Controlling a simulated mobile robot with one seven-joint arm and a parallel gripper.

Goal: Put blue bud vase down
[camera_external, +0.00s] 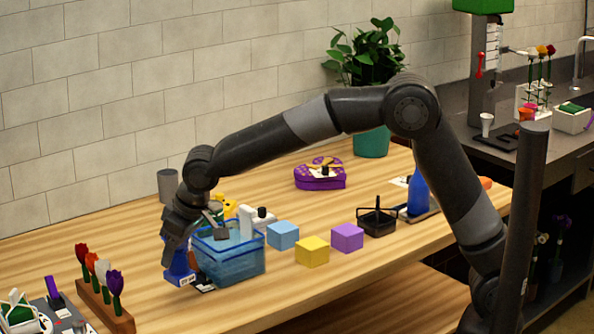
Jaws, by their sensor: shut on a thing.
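My gripper (178,250) points down at the left of the table, beside the clear blue bin. It is shut on a blue object with a white label, which I take for the blue bud vase (179,274). The vase shows below the fingers, close to the bin's left side, and its upper part is hidden by my gripper. I cannot tell whether its base touches the table. A taller blue bottle (418,194) stands at the right on a dark tray.
The clear blue bin (235,268) is right beside my gripper. A wooden block of tulips (105,303) stands at the front left. Blue, yellow (312,251) and purple cubes and a black basket (377,222) line the middle. Bare wood lies front left of the bin.

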